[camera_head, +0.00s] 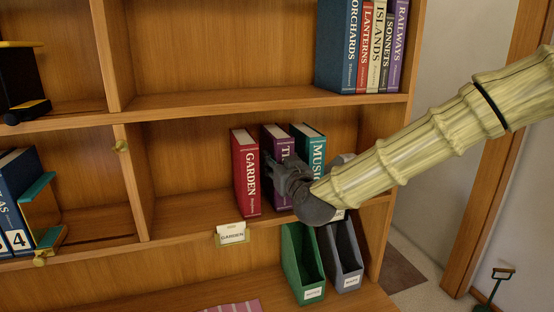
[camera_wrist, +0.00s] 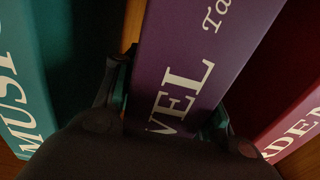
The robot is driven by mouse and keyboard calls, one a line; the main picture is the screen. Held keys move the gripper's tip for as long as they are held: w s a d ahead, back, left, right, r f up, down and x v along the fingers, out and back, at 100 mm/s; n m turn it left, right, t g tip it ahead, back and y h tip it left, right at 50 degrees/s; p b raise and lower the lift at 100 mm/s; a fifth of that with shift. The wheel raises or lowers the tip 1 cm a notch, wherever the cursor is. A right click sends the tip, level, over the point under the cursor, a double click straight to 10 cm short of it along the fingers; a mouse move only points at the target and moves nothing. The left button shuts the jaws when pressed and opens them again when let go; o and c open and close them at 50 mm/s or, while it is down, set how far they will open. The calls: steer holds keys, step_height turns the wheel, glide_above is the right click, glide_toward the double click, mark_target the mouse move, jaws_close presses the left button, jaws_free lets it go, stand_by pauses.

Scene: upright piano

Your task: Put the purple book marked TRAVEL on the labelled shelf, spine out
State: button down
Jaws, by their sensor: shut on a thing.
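The purple book (camera_head: 277,142) stands upright on the middle shelf, between a red GARDEN book (camera_head: 245,170) and a teal MUSIC book (camera_head: 314,150). Its spine faces out; only the first letters of its title show in the head view, and "VEL" shows in the wrist view (camera_wrist: 205,45). My gripper (camera_head: 284,178) is shut on the purple book, with a finger on each side of its spine. A label card reading GARDEN (camera_head: 231,234) hangs on the shelf edge (camera_head: 190,238).
Several books (camera_head: 365,45) stand on the upper shelf at right. A green file holder (camera_head: 302,262) and a grey one (camera_head: 342,255) stand below my gripper. Dark blue books (camera_head: 20,190) stand at left. The middle shelf is clear left of the GARDEN book.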

steer(key=shift+a, duration=0.15)
steer(key=shift+f, duration=0.25)
steer(key=c, duration=0.9)
jaws_free()
steer(key=shift+o, duration=0.2)
steer(key=shift+r, duration=0.15)
steer(key=b+v, duration=0.3)
steer(key=v, duration=0.9)
